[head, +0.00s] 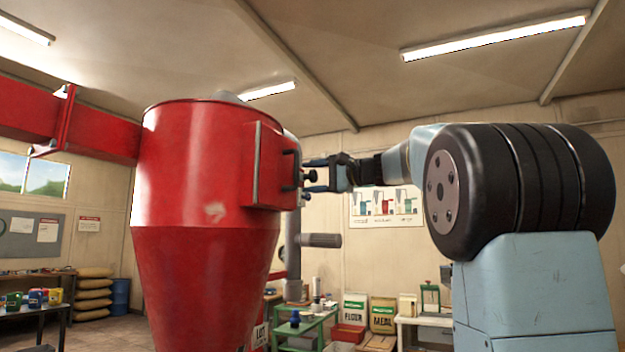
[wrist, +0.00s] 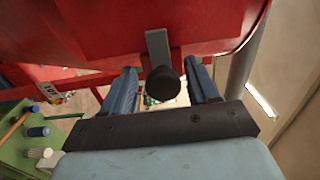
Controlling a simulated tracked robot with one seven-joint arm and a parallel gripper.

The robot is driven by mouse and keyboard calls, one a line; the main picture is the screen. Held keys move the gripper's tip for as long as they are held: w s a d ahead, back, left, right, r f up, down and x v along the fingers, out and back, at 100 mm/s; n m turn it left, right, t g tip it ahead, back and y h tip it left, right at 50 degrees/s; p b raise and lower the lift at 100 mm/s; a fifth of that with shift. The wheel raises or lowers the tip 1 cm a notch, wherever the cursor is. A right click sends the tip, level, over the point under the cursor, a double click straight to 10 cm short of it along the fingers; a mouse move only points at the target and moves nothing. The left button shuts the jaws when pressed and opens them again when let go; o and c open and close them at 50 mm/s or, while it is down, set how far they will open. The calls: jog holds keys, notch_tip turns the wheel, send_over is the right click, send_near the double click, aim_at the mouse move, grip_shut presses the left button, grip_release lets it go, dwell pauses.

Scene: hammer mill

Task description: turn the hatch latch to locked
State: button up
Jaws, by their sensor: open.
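The hatch (head: 268,165) is a red panel on the right side of the big red cyclone body (head: 190,165). Its latch shows in the wrist view as a grey bar (wrist: 157,45) with a black round knob (wrist: 162,84) at its lower end. My gripper (head: 308,177) is at the hatch's right edge in the head view. It is open, with one blue finger on either side of the knob in the wrist view (wrist: 163,88). In the head view the latch is partly hidden by the fingers.
A red duct (head: 70,115) runs left from the cyclone. A grey vertical pipe (head: 293,260) stands behind it. A green table (head: 305,328) with small items is below, and flour and meal sacks (head: 382,315) stand at the back wall.

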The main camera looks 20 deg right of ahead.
jog(key=v, duration=1.3)
jog(key=shift+s+d, duration=0.25)
jog(key=s+a+f+n+g+h, duration=0.1)
jog(key=s+a+f+h, duration=0.2)
jog(key=f, duration=0.4)
jog(key=s+a+f+g+h, duration=0.1)
jog(key=s+a+f+g, duration=0.2)
jog(key=f, duration=0.4)
jog(key=s+a+f+n+h, duration=0.1)
jog(key=s+a+f, duration=0.2)
jog(key=a+f, duration=0.3)
jog(key=s+f+n+g+h, duration=0.1)
jog(key=s+f+n+h, duration=0.2)
jog(key=s+f, duration=0.4)
jog(key=s+f+n+g+h, duration=0.1)
jog(key=s+f+n+h, duration=0.2)
jog(key=f, duration=1.4)
jog(key=s+h, duration=0.2)
jog(key=s, duration=0.3)
jog(key=shift+s+d+g, duration=0.3)
jog(key=shift+d, duration=0.1)
